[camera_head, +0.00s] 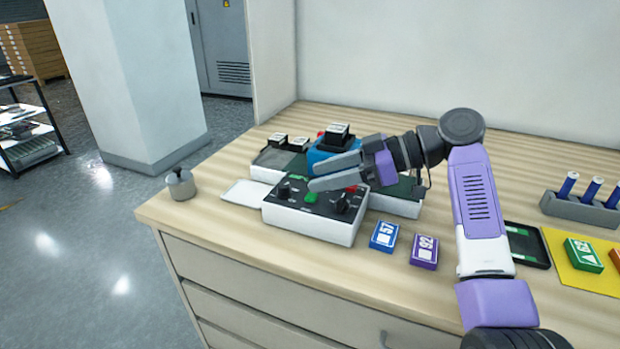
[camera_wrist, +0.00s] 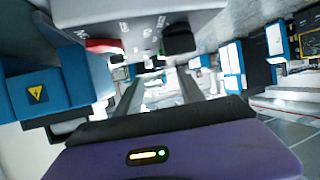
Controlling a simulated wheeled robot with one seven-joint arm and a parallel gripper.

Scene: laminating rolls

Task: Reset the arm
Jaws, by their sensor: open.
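My gripper (camera_head: 318,173) is at the end of my purple and black arm, reaching left over the control box (camera_head: 312,222). Its two fingers are spread apart and nothing is between them. The fingers also show in the wrist view (camera_wrist: 160,92). The control box has a black top with dark knobs (camera_head: 342,204) and a green button (camera_head: 311,197). One finger hides part of its top, and I cannot tell whether the finger touches it. A red part (camera_wrist: 103,46) and a dark knob (camera_wrist: 178,39) of the box show in the wrist view.
A blue machine (camera_head: 325,155) stands right behind the control box. Blue (camera_head: 384,236) and purple (camera_head: 424,251) number blocks lie in front. A metal weight (camera_head: 180,184) stands at the left corner. A grey rack (camera_head: 580,210) and yellow mat (camera_head: 566,270) are at the right.

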